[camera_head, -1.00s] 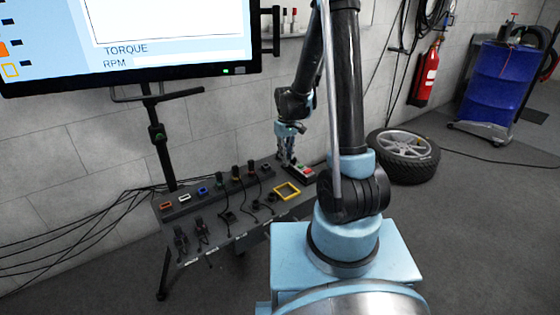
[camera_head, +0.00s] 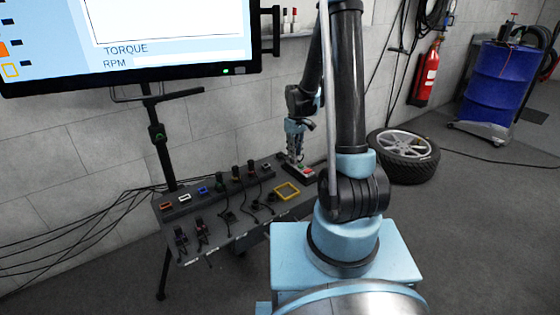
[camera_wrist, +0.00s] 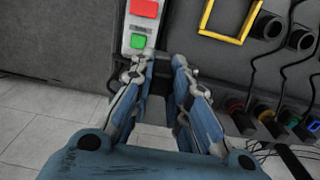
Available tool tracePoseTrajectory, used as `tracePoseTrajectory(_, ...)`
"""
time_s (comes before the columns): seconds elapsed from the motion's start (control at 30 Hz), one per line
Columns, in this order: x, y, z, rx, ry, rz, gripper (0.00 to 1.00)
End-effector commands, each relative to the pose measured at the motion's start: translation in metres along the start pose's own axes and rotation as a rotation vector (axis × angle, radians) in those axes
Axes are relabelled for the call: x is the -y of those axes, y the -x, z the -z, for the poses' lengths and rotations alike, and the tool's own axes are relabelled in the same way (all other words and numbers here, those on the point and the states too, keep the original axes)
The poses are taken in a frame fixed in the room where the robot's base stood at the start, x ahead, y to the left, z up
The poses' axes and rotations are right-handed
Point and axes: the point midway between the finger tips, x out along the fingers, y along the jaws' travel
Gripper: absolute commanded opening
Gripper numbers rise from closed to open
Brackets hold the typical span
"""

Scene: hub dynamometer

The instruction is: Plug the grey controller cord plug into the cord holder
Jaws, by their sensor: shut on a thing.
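My gripper (camera_head: 294,163) points down at the back right of the grey panel, just left of the controller (camera_head: 307,171). In the wrist view the fingers of my gripper (camera_wrist: 166,62) are close together beside the white controller (camera_wrist: 127,45) with its red and green buttons. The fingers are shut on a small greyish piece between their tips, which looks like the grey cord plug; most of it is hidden. I cannot single out the cord holder with certainty.
The panel (camera_head: 225,246) carries a yellow square frame (camera_head: 276,192), coloured sockets and several black plugs with cords. A monitor (camera_head: 130,80) stands at the back left. A wheel (camera_head: 424,168) lies on the floor to the right.

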Motion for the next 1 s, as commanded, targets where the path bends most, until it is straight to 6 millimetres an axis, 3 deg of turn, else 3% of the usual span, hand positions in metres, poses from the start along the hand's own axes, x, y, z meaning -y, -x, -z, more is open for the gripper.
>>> tracePoseTrajectory(0.6, -0.03, 0.0, 0.0, 0.0, 0.0, 0.0, 0.0)
tracePoseTrajectory(1.0, -0.035, 0.0, 0.0, 0.0, 0.0, 0.0, 0.0)
